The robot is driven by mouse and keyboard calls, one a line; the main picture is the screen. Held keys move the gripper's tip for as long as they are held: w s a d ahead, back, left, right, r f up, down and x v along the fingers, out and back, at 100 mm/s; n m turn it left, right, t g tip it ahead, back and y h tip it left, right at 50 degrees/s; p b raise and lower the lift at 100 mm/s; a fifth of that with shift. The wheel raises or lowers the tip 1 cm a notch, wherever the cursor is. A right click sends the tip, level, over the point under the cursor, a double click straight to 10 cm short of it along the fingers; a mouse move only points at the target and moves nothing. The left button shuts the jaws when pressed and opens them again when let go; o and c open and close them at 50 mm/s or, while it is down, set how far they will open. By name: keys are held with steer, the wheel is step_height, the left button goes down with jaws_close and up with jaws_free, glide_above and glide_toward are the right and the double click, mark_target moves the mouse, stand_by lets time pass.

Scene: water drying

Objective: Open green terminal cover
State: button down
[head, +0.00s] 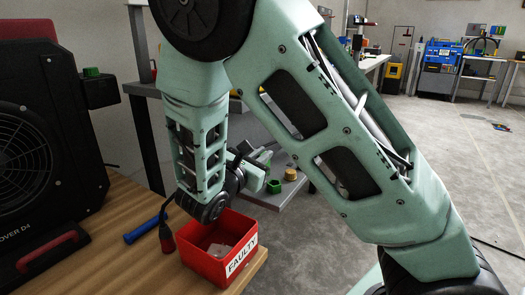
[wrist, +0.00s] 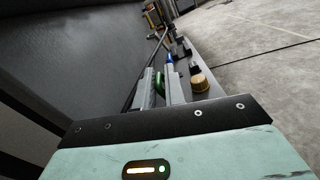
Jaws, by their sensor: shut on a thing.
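My gripper (head: 262,160) reaches over a narrow grey surface (head: 301,187) behind the wooden table. In the wrist view its two fingers (wrist: 160,87) are closed on a green rounded part, the green terminal cover (wrist: 159,82). The fingers hide part of it, and I cannot tell whether it is open. In the head view a small green piece (head: 274,187) sits on the grey surface just below the gripper, beside a yellow knob (head: 290,174).
A red bin marked FAULTY (head: 217,250) stands on the wooden table (head: 118,240), below my arm. A blue-handled tool (head: 142,231) lies left of it. A large black fan unit (head: 45,150) fills the left side. Open grey floor (head: 450,160) lies to the right.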

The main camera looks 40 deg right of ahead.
steer(key=shift+w+a+r+n+p, duration=0.15)
steer(key=shift+w+n+p, duration=0.4)
steer(key=shift+p, duration=1)
steer(key=shift+w+a+n+p, duration=0.25)
steer(key=shift+n+p, duration=0.5)
steer(key=shift+p, duration=0.75)
steer(key=shift+w+a+f+n+p, duration=0.1)
steer(key=shift+w+f+n+p, duration=0.1)
steer(key=shift+f+n+p, duration=0.35)
steer(key=shift+r, duration=0.1)
steer(key=c, duration=1.6)
jaws_free()
steer(key=shift+o, duration=0.2)
steer(key=p+v, duration=0.4)
steer(key=v, duration=1.3)
steer(key=shift+a, duration=0.15)
steer(key=shift+s, duration=0.1)
